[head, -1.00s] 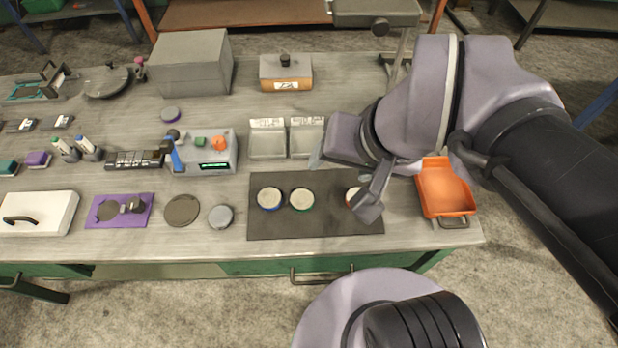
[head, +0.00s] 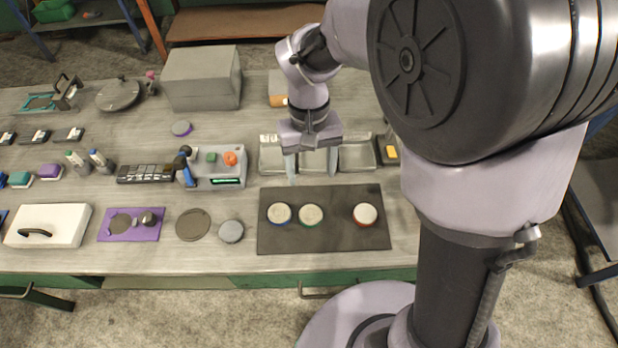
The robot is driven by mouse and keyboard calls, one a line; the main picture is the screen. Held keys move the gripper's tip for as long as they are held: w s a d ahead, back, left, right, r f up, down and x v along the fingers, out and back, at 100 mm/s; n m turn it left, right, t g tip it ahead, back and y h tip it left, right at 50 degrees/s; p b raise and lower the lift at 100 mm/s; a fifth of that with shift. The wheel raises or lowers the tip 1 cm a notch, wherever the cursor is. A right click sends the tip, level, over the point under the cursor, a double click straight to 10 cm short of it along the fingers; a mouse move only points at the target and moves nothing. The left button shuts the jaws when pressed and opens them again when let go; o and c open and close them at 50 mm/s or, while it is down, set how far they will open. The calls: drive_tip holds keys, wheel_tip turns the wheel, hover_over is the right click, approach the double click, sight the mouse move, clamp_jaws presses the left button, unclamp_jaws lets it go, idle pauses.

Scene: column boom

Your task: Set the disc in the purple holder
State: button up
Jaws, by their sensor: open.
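A purple plate (head: 151,231) lies at the front left of the bench, with a dark round area and a small metal knob on it. Three pale discs lie on the dark mat (head: 335,222): a blue-rimmed one (head: 279,213), a green-rimmed one (head: 311,215) and a red-rimmed one (head: 365,215). A grey disc (head: 231,231) and a wider dark disc (head: 193,225) lie between the plate and the mat. My gripper (head: 312,172) is open and empty, pointing down over the small trays behind the mat.
Pale trays (head: 357,155) stand behind the mat. A grey device (head: 218,169) with coloured knobs stands left of them. A white box with a handle (head: 55,224) is at the front left and a large grey box (head: 202,78) at the back. My arm hides the bench's right end.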

drive_tip(key=b, duration=0.4)
hover_over(310, 214)
drive_tip(key=f, duration=1)
drive_tip(key=shift+w+d+f, duration=0.2)
drive_tip(key=shift+w+f, duration=0.05)
drive_tip(key=shift+f, duration=0.05)
wheel_tip(310, 214, down, 6)
drive_tip(key=b, duration=0.3)
drive_tip(key=shift+s+a+r+b, duration=0.1)
drive_tip(key=shift+a+r+b, duration=0.05)
drive_tip(key=shift+r+b, duration=0.15)
drive_tip(key=shift+r, duration=0.1)
drive_tip(key=shift+c, duration=0.7)
clamp_jaws()
